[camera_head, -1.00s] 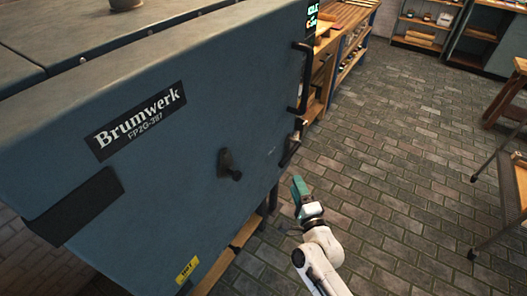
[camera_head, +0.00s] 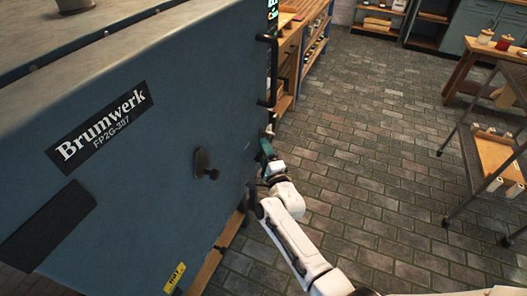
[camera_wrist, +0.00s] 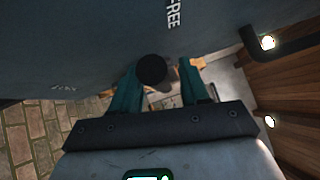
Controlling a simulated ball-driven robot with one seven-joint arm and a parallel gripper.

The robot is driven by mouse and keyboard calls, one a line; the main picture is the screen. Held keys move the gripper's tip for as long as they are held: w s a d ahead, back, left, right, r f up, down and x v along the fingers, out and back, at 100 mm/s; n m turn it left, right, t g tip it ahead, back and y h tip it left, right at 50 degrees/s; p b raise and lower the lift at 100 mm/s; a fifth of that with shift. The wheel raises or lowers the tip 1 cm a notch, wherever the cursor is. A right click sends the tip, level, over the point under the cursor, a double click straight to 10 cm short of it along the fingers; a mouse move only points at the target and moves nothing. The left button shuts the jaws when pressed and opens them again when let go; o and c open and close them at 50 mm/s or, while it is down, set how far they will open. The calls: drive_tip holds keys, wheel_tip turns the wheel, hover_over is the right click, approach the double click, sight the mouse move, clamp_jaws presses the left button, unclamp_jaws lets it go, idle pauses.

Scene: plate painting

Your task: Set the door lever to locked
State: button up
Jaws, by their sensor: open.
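A dark lever (camera_head: 203,161) with a short black knob at its lower end sits on the side of the blue-grey Brumwerk machine (camera_head: 150,190). My gripper (camera_head: 265,149) is to the right of this lever, low beside the machine's right edge. In the wrist view my two teal fingers (camera_wrist: 163,92) are open and apart. A round black knob (camera_wrist: 152,68) shows between them in the picture. I cannot tell whether it is this lever's knob, or whether the fingers touch it. White lettering reading "FREE" (camera_wrist: 173,14) is on the panel beside the knob.
Black bar handles (camera_head: 268,68) stand out from the machine's right edge, above my gripper; one also shows in the wrist view (camera_wrist: 262,45). A wooden workbench (camera_head: 303,35) stands behind. A wheeled cart (camera_head: 495,155) is at the right. The brick floor (camera_head: 375,140) between is clear.

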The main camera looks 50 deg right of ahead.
drive_tip(key=shift+w+d, duration=0.1)
clamp_jaws()
idle(0.4)
